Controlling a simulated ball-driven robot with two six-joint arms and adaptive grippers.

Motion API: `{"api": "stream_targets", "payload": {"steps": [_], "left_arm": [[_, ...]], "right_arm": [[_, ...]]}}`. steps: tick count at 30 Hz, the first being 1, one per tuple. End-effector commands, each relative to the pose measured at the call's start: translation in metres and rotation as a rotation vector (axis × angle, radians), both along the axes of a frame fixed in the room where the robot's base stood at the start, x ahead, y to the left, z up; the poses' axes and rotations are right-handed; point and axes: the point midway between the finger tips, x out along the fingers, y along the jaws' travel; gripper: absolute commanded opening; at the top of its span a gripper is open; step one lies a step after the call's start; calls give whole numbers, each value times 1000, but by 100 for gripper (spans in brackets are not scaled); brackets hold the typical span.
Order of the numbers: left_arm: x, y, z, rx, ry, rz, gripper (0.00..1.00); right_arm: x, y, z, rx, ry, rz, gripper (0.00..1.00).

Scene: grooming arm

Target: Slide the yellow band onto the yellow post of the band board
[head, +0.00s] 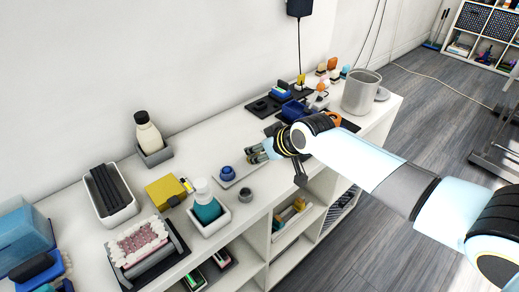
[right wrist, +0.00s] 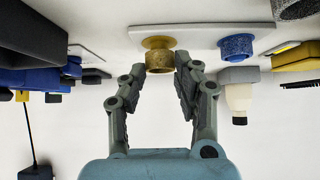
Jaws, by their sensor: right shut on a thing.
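My right gripper (head: 258,153) is over the far side of the pale band board (head: 250,167) in the head view. In the right wrist view its fingertips (right wrist: 160,70) are shut on the small yellow band (right wrist: 159,62). The board (right wrist: 197,32) shows there along the top, with a wider yellow round part (right wrist: 156,42) directly behind the band. The yellow post itself is hidden by the band, and I cannot tell whether the band is around it. A blue post piece (head: 227,173) stands on the board, apart from my gripper. My left gripper is not in view.
A grey ring (head: 245,195) lies in front of the board. A teal pump bottle (head: 206,205) in a white tray and a yellow box (head: 166,191) stand to the left. Dark and blue items (head: 292,110) and a grey canister (head: 361,92) stand farther back.

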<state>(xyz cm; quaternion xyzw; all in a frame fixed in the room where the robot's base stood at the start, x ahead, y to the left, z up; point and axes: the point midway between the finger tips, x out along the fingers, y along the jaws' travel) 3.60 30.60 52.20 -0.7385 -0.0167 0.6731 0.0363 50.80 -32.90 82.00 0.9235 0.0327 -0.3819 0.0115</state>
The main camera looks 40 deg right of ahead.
Motion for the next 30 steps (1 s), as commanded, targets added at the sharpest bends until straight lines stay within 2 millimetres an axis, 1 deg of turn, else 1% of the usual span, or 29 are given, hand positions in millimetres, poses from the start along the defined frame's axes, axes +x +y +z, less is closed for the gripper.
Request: {"api": "stream_targets", "payload": {"steps": [13, 14, 19, 27, 30], "left_arm": [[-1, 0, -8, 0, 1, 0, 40], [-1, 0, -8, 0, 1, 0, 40], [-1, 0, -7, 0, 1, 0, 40], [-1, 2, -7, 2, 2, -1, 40], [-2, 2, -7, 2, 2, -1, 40]], "right_arm": [[0, 0, -12, 1, 1, -1, 0], [0, 0, -11, 1, 1, -1, 34], [0, 0, -11, 0, 1, 0, 57], [0, 0, -11, 0, 1, 0, 58], [-4, -1, -7, -1, 0, 1, 58]]}}
